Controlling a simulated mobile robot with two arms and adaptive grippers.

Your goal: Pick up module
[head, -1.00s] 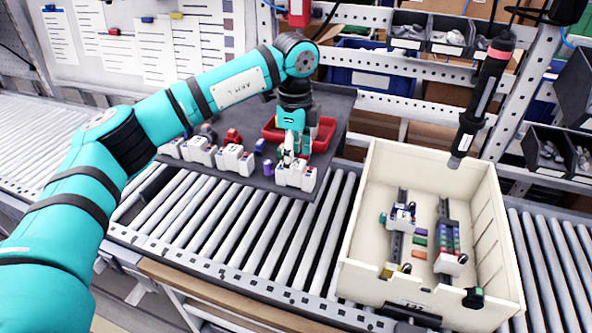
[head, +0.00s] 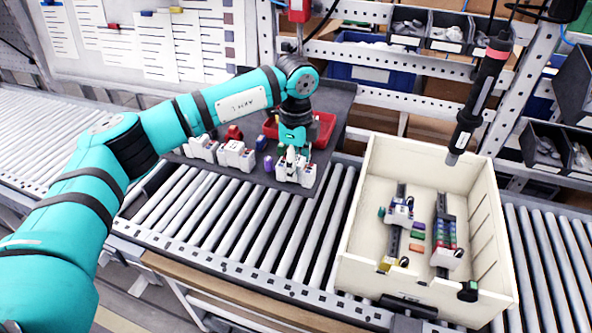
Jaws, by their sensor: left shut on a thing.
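My left gripper (head: 291,160) points down over the dark tray (head: 222,183) on the roller conveyor. Its fingers are shut on a white module (head: 296,172) near the tray's front right corner. I cannot tell whether the module is touching the tray or just above it. Other white modules (head: 235,156) stand in a row to the left of the gripper. My right gripper is not in view.
A cream bin (head: 360,258) with rail-mounted parts (head: 443,235) stands to the right. A red tray (head: 325,130) lies behind the gripper. A black screwdriver (head: 482,95) hangs above the bin. Bare rollers (head: 255,230) lie in front of the tray.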

